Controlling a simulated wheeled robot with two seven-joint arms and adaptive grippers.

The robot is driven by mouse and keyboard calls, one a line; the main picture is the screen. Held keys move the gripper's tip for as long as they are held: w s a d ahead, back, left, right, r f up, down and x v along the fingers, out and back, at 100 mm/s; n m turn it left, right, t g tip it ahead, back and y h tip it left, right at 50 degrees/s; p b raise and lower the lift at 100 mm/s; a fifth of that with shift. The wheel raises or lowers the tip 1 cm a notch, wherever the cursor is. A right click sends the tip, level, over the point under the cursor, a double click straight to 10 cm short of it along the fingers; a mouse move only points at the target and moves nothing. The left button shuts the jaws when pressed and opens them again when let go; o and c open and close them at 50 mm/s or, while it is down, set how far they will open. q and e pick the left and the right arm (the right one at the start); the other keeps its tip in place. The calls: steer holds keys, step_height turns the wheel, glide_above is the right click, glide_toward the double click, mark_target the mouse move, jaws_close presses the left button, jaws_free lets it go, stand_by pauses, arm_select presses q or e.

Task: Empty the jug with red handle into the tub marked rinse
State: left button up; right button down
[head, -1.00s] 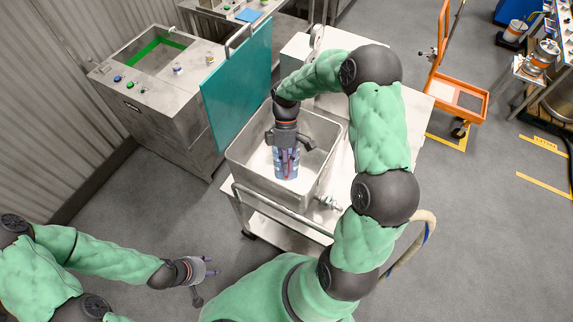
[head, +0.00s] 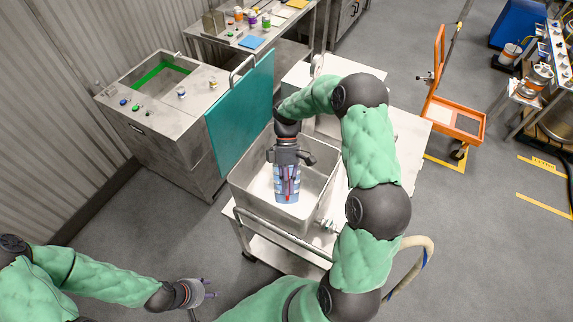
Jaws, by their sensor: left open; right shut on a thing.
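My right gripper (head: 286,162) is shut on a pale blue, clear-looking jug (head: 282,190) with a red strip, its handle (head: 290,181), facing me. The gripper points down, and the jug hangs over or inside a grey metal tub (head: 240,188) on a trolley. I cannot tell how far the jug is tilted or what is in it. No rinse marking is readable on the tub. My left gripper (head: 203,289) is open and empty, low over the floor at the lower left, well away from the tub.
A metal machine (head: 165,150) with a raised teal lid (head: 240,115) stands just left of the tub. A pale box (head: 300,80) and a metal top lie behind and right of the tub. A hose (head: 420,255) hangs at the trolley's right. Floor at the left is clear.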

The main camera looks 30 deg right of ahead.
steer(key=shift+w+d+r+g+y+p, duration=0.15)
steer(key=shift+w+r+g+p, duration=0.1)
steer(key=shift+r+p, duration=0.2)
steer(key=shift+w+r+g+y+p, duration=0.15)
steer(key=shift+r+g+p, duration=0.15)
steer(key=shift+r, duration=0.15)
steer(key=shift+d+r+g, duration=0.1)
steer(key=shift+r+g, duration=0.15)
steer(key=shift+r, duration=0.1)
steer(key=shift+w, duration=0.1)
steer(key=shift+w+d+r+g+y+p, duration=0.15)
steer(key=shift+r+g+y+p, duration=0.1)
steer(key=shift+r, duration=0.1)
steer(key=shift+w+d+r+g+y+p, duration=0.1)
steer(key=shift+w+r+g+y+p, duration=0.1)
steer(key=shift+r+y, duration=0.1)
steer(key=shift+w+d+r+g, duration=0.15)
steer(key=shift+w+r+g, duration=0.1)
steer(key=shift+r, duration=0.15)
steer(key=shift+s, duration=0.1)
